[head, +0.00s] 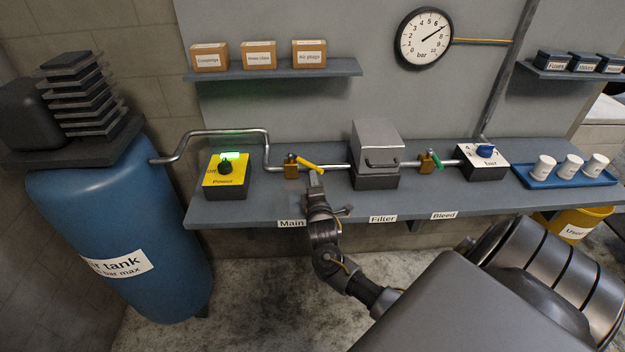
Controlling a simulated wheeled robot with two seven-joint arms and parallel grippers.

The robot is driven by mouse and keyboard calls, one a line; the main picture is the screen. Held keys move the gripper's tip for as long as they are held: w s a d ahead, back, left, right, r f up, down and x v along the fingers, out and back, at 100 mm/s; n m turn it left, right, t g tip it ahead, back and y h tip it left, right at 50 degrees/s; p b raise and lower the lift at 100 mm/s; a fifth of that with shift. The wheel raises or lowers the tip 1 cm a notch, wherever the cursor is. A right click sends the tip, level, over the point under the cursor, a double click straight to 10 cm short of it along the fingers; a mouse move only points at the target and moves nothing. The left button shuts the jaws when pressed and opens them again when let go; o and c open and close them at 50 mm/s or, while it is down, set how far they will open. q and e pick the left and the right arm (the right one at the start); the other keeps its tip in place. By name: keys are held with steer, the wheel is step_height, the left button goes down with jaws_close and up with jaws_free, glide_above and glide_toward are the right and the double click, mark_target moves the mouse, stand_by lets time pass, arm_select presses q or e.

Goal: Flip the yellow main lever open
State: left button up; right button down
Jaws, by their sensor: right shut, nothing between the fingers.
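The yellow main lever (309,165) sits on a brass valve (291,167) in the pipe, above the "Main" label (291,223). It slants down to the right from the valve, at an angle to the pipe. My right gripper (315,178) is shut and empty. Its fingertips are at or just below the lever's free end; I cannot tell whether they touch. My left gripper is not in view.
A grey filter box (377,150) stands right of the lever, then a green bleed lever (437,161). A yellow power box (226,176) with a green light stands left. The pipe (335,167) runs behind. The bench (255,210) front is mostly clear.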

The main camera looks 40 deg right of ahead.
steer(key=shift+d+r+n+t+y, duration=0.1)
steer(key=shift+d+n+t+y, duration=0.2)
steer(key=shift+d+y, duration=0.15)
steer(key=d+n+y, duration=0.1)
steer(key=y, duration=0.1)
steer(key=d+n+t+y, duration=0.1)
steer(key=d, duration=0.1)
steer(key=d+n+t+y, duration=0.1)
steer(key=y, duration=0.1)
steer(key=shift+w+d+f+n+y+b, duration=0.2)
steer(key=shift+n+y+b, duration=0.1)
steer(key=shift+y+b, duration=0.1)
steer(key=shift+w+d+r+h+b, duration=0.15)
steer(key=shift+w+d, duration=0.1)
steer(key=shift+d, duration=0.2)
steer(key=shift+w+d+f+b, duration=0.1)
steer(key=shift+w+d+b, duration=0.1)
steer(key=shift+d, duration=0.3)
steer(key=shift+w+d+r+h+b, duration=0.15)
steer(key=shift+w+d, duration=0.1)
steer(key=shift+d, duration=0.2)
steer(key=shift+f, duration=0.1)
steer(key=b+v, duration=0.2)
steer(key=v, duration=0.8)
steer(key=shift+s+f, duration=0.1)
steer(key=shift+f, duration=0.05)
steer(key=shift+s, duration=0.5)
